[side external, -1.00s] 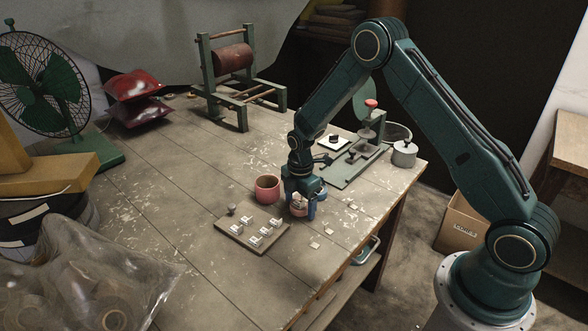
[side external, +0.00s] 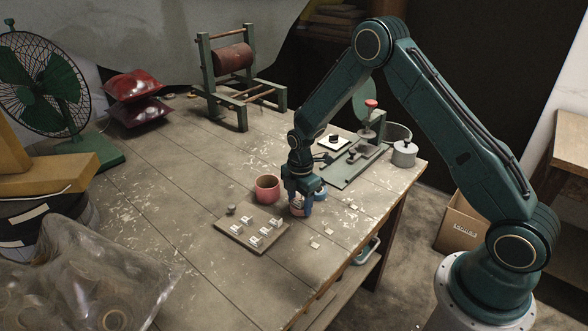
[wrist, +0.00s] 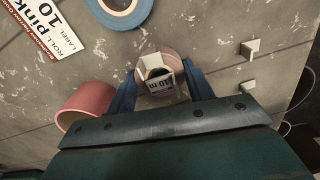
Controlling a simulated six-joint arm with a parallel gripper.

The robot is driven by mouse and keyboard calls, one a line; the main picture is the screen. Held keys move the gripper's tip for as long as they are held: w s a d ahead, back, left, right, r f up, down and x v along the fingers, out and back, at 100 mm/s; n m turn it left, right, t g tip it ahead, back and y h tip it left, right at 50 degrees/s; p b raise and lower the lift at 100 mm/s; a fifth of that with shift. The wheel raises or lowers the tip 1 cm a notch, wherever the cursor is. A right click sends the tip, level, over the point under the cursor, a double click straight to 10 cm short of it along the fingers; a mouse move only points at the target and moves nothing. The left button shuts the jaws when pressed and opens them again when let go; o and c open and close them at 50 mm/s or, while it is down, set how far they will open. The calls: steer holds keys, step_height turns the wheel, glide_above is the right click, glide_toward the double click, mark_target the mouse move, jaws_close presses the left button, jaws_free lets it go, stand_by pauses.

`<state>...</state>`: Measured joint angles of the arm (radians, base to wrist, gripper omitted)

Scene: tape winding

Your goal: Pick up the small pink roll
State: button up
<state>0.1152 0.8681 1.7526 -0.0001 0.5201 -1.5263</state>
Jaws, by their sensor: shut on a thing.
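The small pink roll (wrist: 153,59) sits between my gripper's two blue fingers in the wrist view. A white piece marked "10 m" (wrist: 165,85) stands in front of its middle and hides part of it. My gripper (wrist: 160,92) is shut on the roll, with a finger at either side. In the side view my gripper (side external: 299,210) is low at the table, right of a pink cup-like cylinder (side external: 267,189), and mostly hides the roll. I cannot tell whether the roll touches the table.
The hollow pink cylinder (wrist: 83,104) is close to my left finger. A blue roll (wrist: 121,14) and a printed sign (wrist: 45,28) lie nearby. A board (side external: 224,224) with white pieces stands at left. Small white pieces (side external: 315,246) are scattered at right. A green device (side external: 344,182) stands behind.

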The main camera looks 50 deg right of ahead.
step_height(320, 180, up, 20)
stand_by(0.6)
